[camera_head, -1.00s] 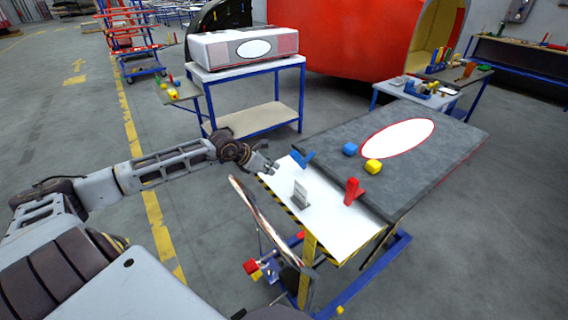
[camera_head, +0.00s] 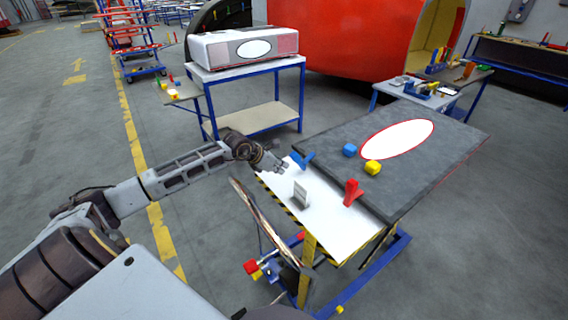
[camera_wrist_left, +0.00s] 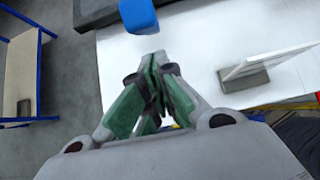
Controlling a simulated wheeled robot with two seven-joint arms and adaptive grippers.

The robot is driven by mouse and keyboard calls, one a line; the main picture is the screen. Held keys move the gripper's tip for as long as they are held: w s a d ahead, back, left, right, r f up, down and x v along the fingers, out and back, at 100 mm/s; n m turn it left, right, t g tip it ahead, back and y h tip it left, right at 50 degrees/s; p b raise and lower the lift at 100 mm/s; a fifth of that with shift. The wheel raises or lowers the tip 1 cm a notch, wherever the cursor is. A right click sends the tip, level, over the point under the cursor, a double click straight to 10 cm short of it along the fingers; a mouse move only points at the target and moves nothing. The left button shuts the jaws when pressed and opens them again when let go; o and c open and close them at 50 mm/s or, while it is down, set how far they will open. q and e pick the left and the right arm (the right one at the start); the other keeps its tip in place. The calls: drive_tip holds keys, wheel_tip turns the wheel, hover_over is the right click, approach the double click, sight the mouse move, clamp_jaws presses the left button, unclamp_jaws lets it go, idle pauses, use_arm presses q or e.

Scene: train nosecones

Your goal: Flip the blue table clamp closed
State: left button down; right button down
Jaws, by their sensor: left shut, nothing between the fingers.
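The blue table clamp (camera_head: 301,160) stands at the far left of the white table top (camera_head: 325,226), against the edge of the grey slab, with its blue arm tilted up. In the left wrist view a blue part (camera_wrist_left: 138,15), likely the clamp's, shows at the top, just ahead of the fingertips. My left gripper (camera_head: 283,169) is shut and empty, just left of the clamp and apart from it. Its closed fingertips (camera_wrist_left: 154,60) point toward the blue part over the white top. My right gripper is not seen clearly in any view.
A red clamp (camera_head: 352,192) stands upright at the slab's near edge. A grey metal bracket (camera_head: 300,196) stands on the white top. A blue block (camera_head: 349,150) and a yellow block (camera_head: 372,167) lie on the grey slab (camera_head: 440,165). A workbench (camera_head: 250,121) stands behind.

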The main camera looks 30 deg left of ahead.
use_arm(q)
drive_tip(key=shift+w+d+r, duration=0.3)
drive_tip(key=shift+w+r, duration=0.1)
drive_tip(key=shift+w, duration=0.25)
drive_tip(key=shift+w+d+r+g+y+p, duration=0.15)
drive_tip(key=shift+w+r+g+y+p, duration=0.2)
drive_tip(key=shift+r+g+p, duration=0.25)
idle(0.9)
drive_tip(key=shift+g, duration=0.6)
drive_tip(key=shift+w+d+r+b, duration=0.3)
drive_tip(key=shift+w+r, duration=0.15)
drive_tip(key=shift+w, duration=0.25)
drive_tip(key=shift+w+d+r+b, duration=0.15)
drive_tip(key=shift+w+d+r, duration=0.15)
drive_tip(key=shift+w+r, duration=0.35)
drive_tip(key=shift+w+d+r+b, duration=0.25)
drive_tip(key=shift+w+d+r, duration=0.05)
drive_tip(key=shift+w, duration=0.5)
drive_tip(key=shift+r, duration=0.2)
drive_tip(key=shift+w+r, duration=0.2)
drive_tip(key=shift+r, duration=0.05)
drive_tip(key=shift+a, duration=0.1)
